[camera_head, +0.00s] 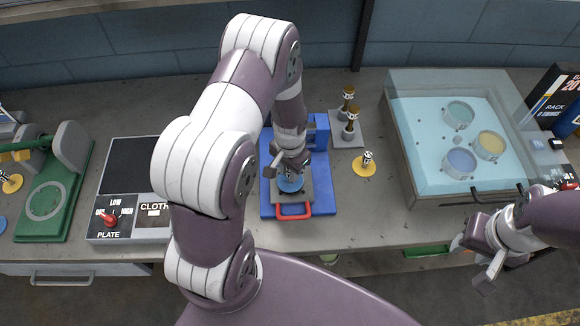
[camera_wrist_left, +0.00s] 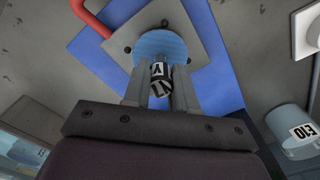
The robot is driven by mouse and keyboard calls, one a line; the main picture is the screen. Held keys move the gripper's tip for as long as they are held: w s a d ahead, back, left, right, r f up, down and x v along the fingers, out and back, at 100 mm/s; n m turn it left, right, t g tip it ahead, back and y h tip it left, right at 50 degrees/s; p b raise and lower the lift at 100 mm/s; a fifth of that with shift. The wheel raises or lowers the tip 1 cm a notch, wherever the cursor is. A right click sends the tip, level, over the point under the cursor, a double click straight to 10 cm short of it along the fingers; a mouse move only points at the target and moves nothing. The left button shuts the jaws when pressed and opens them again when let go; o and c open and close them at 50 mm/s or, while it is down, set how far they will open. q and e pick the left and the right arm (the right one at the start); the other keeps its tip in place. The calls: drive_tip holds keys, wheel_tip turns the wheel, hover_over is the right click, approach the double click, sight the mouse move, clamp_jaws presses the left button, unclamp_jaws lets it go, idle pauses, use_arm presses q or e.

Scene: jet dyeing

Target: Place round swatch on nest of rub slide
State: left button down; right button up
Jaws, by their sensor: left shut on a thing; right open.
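The round swatch is a blue disc (camera_head: 291,184) with a labelled black-and-white knob. It also shows in the left wrist view (camera_wrist_left: 163,42). My left gripper (camera_head: 288,163) is shut on the knob; its fingers stand either side of it in the wrist view (camera_wrist_left: 160,88). The disc is over the grey plate of the rub slide (camera_head: 297,197), which has a red handle (camera_head: 294,212) and sits on a blue base (camera_head: 268,204). I cannot tell whether the disc touches the plate. My right gripper (camera_head: 476,262) is open and empty at the table's front right.
A yellow disc with a knob (camera_head: 364,167) and a grey stand with weights (camera_head: 348,128) are right of the slide. A clear-lidded tank (camera_head: 428,178) holds three coloured cups. A control panel (camera_head: 113,231) and a green device (camera_head: 48,208) stand left.

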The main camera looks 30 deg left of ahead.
use_arm(q)
drive_tip(key=shift+w+d+f, duration=0.25)
drive_tip(key=shift+f, duration=0.25)
drive_tip(key=shift+s+a+f, duration=0.15)
drive_tip(key=shift+a, duration=0.05)
drive_tip(key=c, duration=0.9)
unclamp_jaws()
drive_tip(key=shift+d, duration=0.1)
drive_tip(key=shift+r, duration=0.65)
wheel_tip(320, 180, up, 12)
drive_tip(key=b, duration=0.3)
drive_tip(key=s+d+r+n+t, duration=0.1)
drive_tip(key=s+d+r+n, duration=0.1)
drive_tip(key=s+d, duration=0.3)
drive_tip(key=s+r, duration=0.1)
drive_tip(key=s, duration=0.2)
drive_tip(key=shift+s+n, duration=0.3)
drive_tip(key=shift+s, duration=0.1)
